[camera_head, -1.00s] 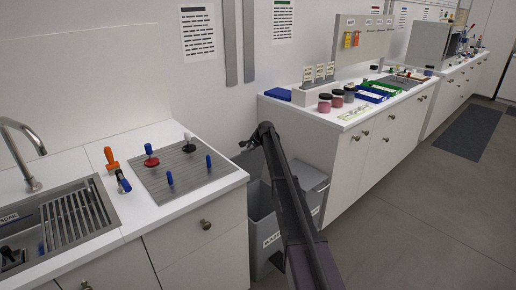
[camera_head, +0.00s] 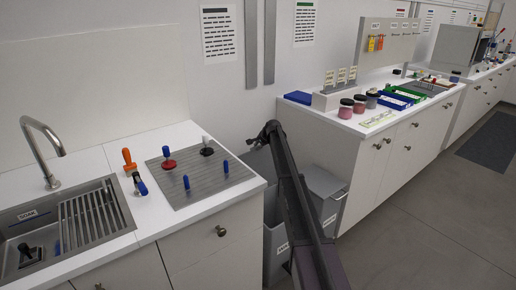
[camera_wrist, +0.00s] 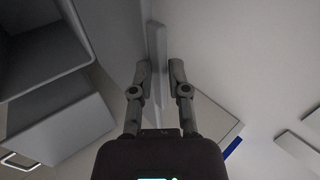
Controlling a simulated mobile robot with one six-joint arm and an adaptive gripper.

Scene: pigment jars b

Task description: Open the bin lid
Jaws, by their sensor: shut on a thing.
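In the wrist view my gripper (camera_wrist: 160,70) has one finger on each side of a thin grey panel (camera_wrist: 157,45), which looks like the bin lid seen edge-on. The jaws are closed on it. In the head view my arm reaches down into the gap between the two counters, with my gripper (camera_head: 256,138) small and dark near the wall. Grey bins stand in that gap: a labelled one on the left (camera_head: 275,240) and another on the right (camera_head: 326,184), partly hidden by my arm. The wrist view shows an open grey bin (camera_wrist: 60,128). The lid is not clear in the head view.
The left counter (camera_head: 100,163) holds a sink (camera_head: 60,235) and a grey mat with several handled tools. The right counter (camera_head: 345,125) carries jars, trays and a blue box (camera_head: 298,97). Counter sides flank the gap closely. Open floor (camera_head: 430,220) lies at right.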

